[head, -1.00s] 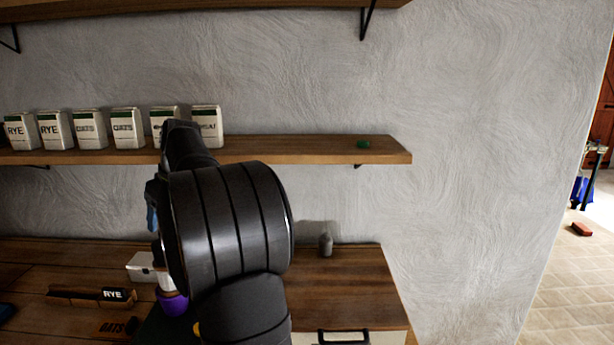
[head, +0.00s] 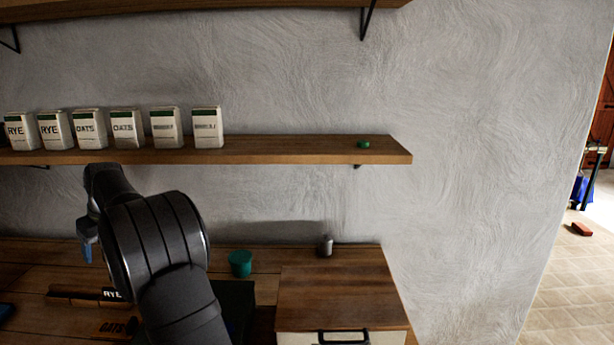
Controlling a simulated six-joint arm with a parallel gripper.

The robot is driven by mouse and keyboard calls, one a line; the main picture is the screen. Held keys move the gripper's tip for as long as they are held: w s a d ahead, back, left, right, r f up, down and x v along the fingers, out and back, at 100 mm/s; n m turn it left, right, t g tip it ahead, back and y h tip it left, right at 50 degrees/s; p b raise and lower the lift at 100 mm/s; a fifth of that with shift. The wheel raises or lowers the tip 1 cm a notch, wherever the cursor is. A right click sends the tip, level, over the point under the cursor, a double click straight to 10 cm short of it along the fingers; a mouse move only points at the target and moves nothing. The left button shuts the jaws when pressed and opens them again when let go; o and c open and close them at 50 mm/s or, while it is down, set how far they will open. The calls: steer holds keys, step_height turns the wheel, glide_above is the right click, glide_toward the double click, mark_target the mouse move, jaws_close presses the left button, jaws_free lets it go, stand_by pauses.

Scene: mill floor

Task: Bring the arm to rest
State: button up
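My arm (head: 158,245) stands up in front of the workbench, left of the middle in the head view. Its dark links bend over to the left below the shelf. A small blue part at its end, near my gripper (head: 88,250), hangs down in front of the wall above the bench. The fingers cannot be made out, so whether they are open, shut or holding anything does not show.
Several white cartons (head: 124,129) line the wooden shelf (head: 290,150); a green lid (head: 363,144) lies near its right end. On the bench are a teal cup (head: 240,263), a grey weight-like object (head: 325,246) and a RYE-labelled piece (head: 111,294).

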steer(key=s+a+f, duration=0.5)
steer(key=a+f, duration=0.1)
steer(key=a, duration=0.4)
steer(key=s+a+f, duration=0.6)
steer(key=a, duration=0.4)
steer(key=shift+a+f+n, duration=0.15)
steer(key=shift+f+n, duration=0.15)
steer(key=shift+f, duration=0.05)
